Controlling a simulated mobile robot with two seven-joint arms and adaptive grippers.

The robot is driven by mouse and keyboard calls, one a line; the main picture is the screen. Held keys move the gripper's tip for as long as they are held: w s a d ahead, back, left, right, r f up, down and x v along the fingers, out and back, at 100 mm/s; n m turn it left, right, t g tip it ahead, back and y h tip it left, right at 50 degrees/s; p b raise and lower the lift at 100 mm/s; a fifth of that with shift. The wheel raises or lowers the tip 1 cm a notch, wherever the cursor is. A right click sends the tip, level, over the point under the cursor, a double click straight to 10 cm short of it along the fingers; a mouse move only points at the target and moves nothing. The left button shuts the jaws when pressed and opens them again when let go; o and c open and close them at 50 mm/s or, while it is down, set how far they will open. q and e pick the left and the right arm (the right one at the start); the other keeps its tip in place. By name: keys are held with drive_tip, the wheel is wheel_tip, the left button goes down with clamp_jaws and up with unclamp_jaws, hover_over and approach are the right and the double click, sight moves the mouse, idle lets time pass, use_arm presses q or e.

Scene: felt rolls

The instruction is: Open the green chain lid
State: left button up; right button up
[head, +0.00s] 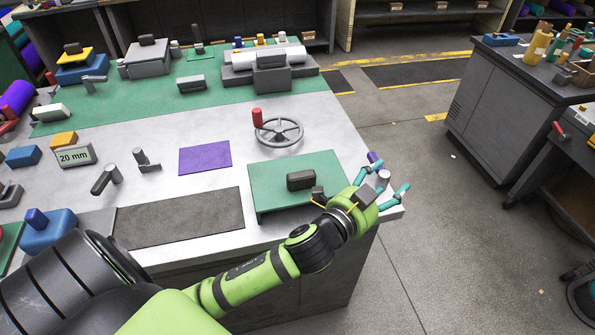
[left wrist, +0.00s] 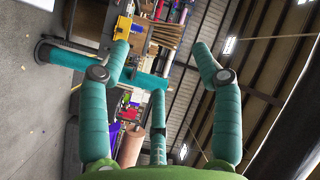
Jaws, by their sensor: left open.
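The green lid (head: 270,198) is a flat green panel near the front right corner of the grey workbench. A dark block-shaped handle (head: 301,180) stands on it. The lid appears to lie flat, and what is under it is hidden. My left gripper (head: 388,178) has teal fingers that are spread open and empty. It is to the right of the lid, at the bench's right edge, apart from the handle. My left wrist crosses the lid's right front corner in the picture. In the left wrist view the open fingers (left wrist: 162,62) point away from the lid, which is not visible there. My right gripper is not in view.
A grey handwheel with a red knob (head: 278,131) stands behind the lid. A purple sheet (head: 205,158) and a dark mat (head: 180,222) lie to its left. A "20 mm" block (head: 74,156) is farther left. Open floor (head: 450,220) lies right of the bench.

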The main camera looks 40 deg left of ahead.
use_arm(q)
drive_tip(key=s+d+r+m+g+h, duration=0.2)
drive_tip(key=d+r+m+g+h, duration=0.3)
drive_tip(key=d+r+m+h, duration=1.1)
drive_tip(key=m+g+y, duration=1.2)
drive_tip(key=m+y, duration=0.5)
drive_tip(key=y, duration=0.2)
hover_over(298, 172)
wheel_tip(298, 172, down, 16)
drive_tip(key=shift+d+r+p, duration=0.15)
drive_tip(key=shift+r+p, duration=0.05)
drive_tip(key=shift+p, duration=0.1)
drive_tip(key=shift+s+a+f, duration=0.1)
drive_tip(key=shift+s+a, duration=0.05)
drive_tip(key=shift+a, duration=0.15)
wheel_tip(298, 172, down, 6)
drive_tip(key=p, duration=0.2)
drive_tip(key=shift+d+p, duration=0.1)
drive_tip(key=shift+p, duration=0.25)
drive_tip(key=shift+f, duration=0.3)
clamp_jaws()
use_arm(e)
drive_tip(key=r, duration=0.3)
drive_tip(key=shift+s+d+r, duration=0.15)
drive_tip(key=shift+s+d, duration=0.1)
